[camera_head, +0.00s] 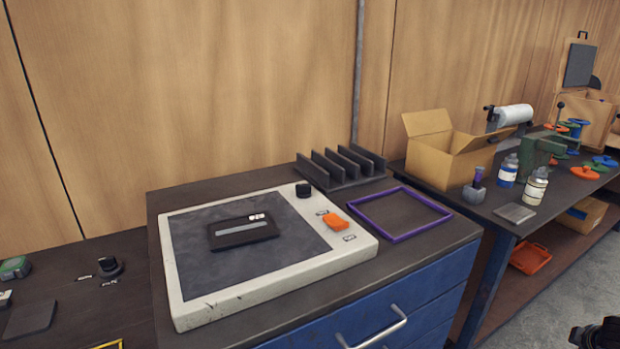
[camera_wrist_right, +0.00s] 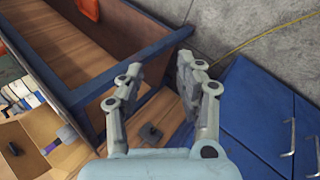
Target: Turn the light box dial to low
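The light box (camera_head: 300,268) is a cream, shallow box with a dark grey panel, lying on the blue drawer cabinet. A round black knob (camera_head: 303,190) sits at its far right corner. A raised orange control (camera_head: 335,221) sits on the right margin, between two small labels too small to read. I cannot tell which of these is the dial, or its setting. A black framed piece (camera_head: 243,231) lies on the panel. My right gripper (camera_wrist_right: 160,72) is open and empty in the right wrist view, away from the light box. My left gripper is not in view.
A purple frame (camera_head: 437,231) and a dark slotted rack (camera_head: 338,182) lie right of and behind the box. Another black knob (camera_head: 110,266) is on the lower left surface. A cardboard box (camera_head: 432,172) and bottles (camera_head: 508,171) stand on the right bench.

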